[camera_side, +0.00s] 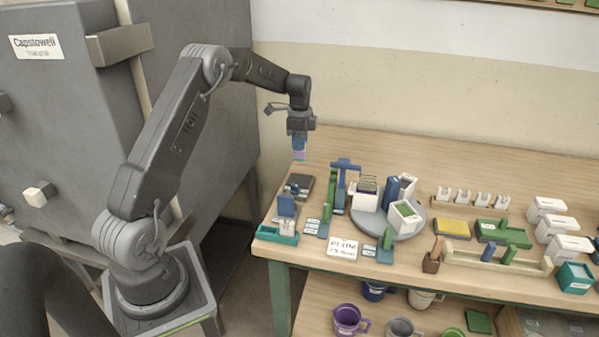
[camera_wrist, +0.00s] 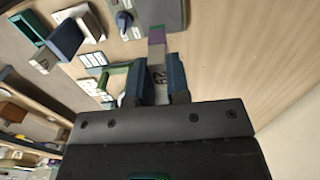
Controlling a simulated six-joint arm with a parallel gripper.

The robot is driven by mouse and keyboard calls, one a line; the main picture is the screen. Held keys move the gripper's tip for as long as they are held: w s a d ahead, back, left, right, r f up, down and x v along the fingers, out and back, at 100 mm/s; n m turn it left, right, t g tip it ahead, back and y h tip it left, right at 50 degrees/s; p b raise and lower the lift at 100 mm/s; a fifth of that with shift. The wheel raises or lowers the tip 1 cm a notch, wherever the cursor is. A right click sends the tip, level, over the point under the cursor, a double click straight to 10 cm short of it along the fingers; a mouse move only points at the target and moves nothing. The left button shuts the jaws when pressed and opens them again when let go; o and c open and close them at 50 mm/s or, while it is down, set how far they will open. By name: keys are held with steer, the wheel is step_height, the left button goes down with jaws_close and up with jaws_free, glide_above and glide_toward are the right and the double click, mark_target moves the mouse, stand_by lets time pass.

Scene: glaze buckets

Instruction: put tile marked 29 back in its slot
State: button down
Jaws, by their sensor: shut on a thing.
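My gripper (camera_side: 299,143) is shut on a thin tile (camera_side: 299,155), held in the air above the left end of the table. The tile is purple with a teal end and hangs down from the fingers. In the wrist view, my gripper (camera_wrist: 160,76) has its blue fingers on both sides of the tile (camera_wrist: 157,42). A pale label between the fingers bears dark figures, upside down; they look like 29, but are too small to be sure. I cannot tell which slot belongs to the tile.
Below are a dark grey device (camera_side: 300,183), a blue upright piece (camera_side: 286,206) and a teal tray (camera_side: 272,234). A grey turntable (camera_side: 418,222) with white bins stands right of a tall blue stand (camera_side: 346,166). The back strip is bare.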

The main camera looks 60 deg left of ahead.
steer(key=r, duration=0.5)
steer(key=shift+s+d+r, duration=0.15)
steer(key=shift+s+d, duration=0.05)
steer(key=s+d, duration=1.5)
steer(key=s, duration=0.4)
steer(key=shift+w+f, duration=0.2)
steer(key=shift+f, duration=3.3)
steer(key=shift+w+f, duration=0.15)
steer(key=shift+f, duration=3.35)
steer(key=shift+f, duration=0.35)
steer(key=c, duration=1)
jaws_free()
steer(key=shift+r, duration=3.55)
